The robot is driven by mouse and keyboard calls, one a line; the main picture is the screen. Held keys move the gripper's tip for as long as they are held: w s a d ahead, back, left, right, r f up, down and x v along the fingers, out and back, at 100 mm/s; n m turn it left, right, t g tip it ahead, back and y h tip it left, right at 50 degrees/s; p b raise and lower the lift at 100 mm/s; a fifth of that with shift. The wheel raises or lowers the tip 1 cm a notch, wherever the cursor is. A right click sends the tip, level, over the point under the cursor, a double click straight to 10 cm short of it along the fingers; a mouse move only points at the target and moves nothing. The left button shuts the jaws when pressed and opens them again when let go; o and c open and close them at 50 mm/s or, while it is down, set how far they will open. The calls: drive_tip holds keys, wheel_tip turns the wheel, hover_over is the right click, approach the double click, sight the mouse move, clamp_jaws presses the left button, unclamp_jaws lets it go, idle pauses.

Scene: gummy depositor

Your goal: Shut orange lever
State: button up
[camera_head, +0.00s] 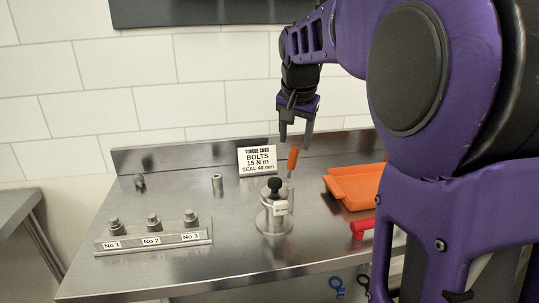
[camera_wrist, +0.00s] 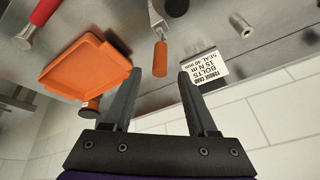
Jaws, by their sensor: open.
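The orange lever (camera_head: 292,159) has an orange grip on a thin metal shank. It stands near the back of the steel bench, just behind the round metal fixture (camera_head: 275,222) with a black knob. My gripper (camera_head: 296,136) is open and empty, pointing down just above the lever. In the wrist view, the lever's orange grip (camera_wrist: 160,58) shows just beyond and between the fingertips of my gripper (camera_wrist: 160,74), with no visible contact. Its metal shank runs away towards the black knob (camera_wrist: 177,6). How the shank joins the fixture is not clear.
A torque card (camera_head: 257,159) stands left of the lever. An orange tray (camera_head: 352,203) and a red handle (camera_head: 359,229) lie to the right. A numbered rack (camera_head: 155,240) with bolts sits front left. The tiled wall (camera_head: 200,110) is behind. Bench space between rack and fixture is clear.

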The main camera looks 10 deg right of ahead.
sight(294, 150)
drive_tip(key=b+x, duration=0.1)
drive_tip(key=x, duration=0.5)
drive_tip(key=shift+w+f, duration=0.2)
drive_tip(key=shift+f, duration=0.05)
clamp_jaws()
idle(1.2)
